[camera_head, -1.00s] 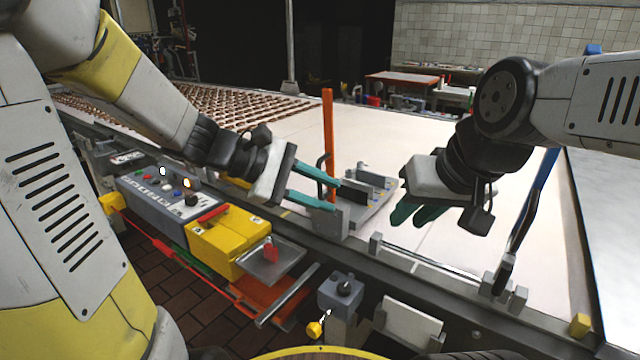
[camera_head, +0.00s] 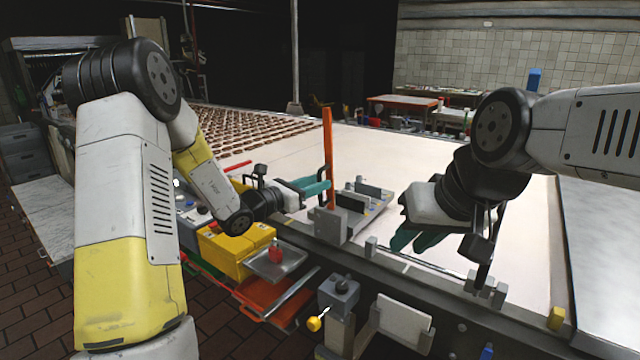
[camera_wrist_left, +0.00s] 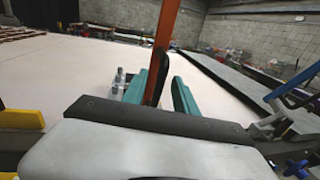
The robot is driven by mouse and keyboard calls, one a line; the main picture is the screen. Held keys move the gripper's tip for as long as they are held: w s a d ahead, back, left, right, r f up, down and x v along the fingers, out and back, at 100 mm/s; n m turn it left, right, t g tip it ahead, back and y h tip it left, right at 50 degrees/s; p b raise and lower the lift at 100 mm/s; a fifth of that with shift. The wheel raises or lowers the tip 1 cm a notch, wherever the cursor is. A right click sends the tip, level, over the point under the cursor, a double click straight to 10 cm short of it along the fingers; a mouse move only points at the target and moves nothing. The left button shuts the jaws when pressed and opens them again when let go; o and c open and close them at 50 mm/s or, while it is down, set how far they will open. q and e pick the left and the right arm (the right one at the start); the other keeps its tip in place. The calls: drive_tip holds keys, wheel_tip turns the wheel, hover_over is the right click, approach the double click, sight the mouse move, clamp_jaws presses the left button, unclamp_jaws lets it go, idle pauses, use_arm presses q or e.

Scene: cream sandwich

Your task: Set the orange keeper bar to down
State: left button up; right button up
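The orange keeper bar (camera_head: 328,150) stands upright at the near edge of the pale belt. It also shows in the left wrist view (camera_wrist_left: 165,35), rising between the teal fingers. My left gripper (camera_head: 317,187) is at the bar's lower half, its fingers on either side of it. In the left wrist view the left fingers (camera_wrist_left: 161,95) are apart, with a gap beside the bar; firm contact cannot be told. My right gripper (camera_head: 416,240) hangs over the belt to the right, fingers pointing down-left and holding nothing visible. Its finger gap is unclear.
A grey bracket plate (camera_head: 352,202) with small blocks sits right of the bar. The yellow box (camera_head: 232,250) and a metal tray (camera_head: 275,262) with a red piece lie at the front left. A grey block with a knob (camera_head: 340,290) stands in front.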

use_arm(q)
drive_tip(key=shift+x, duration=0.8)
clamp_jaws()
idle(0.9)
